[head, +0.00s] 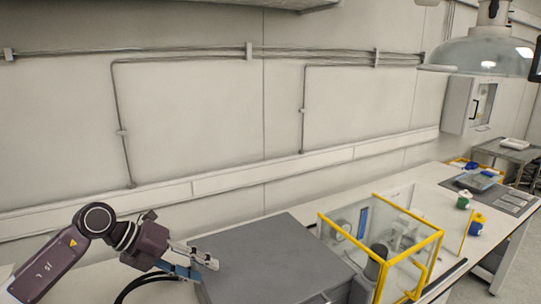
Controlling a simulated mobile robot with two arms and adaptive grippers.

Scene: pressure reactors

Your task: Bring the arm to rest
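My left arm comes in from the lower left, and its dark purple wrist ends in the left gripper (207,268). The two slim fingers point right and appear apart, with nothing seen between them. The gripper is at the left edge of a large dark grey box (270,257) on the bench. Whether it touches the box cannot be told. My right arm and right gripper are not in view.
A yellow-framed clear enclosure (408,254) with equipment inside stands right of the grey box. Blue and green containers (476,225) stand farther right on the white bench (432,192). A lamp-like hood (482,55) hangs at upper right. The wall behind carries conduits.

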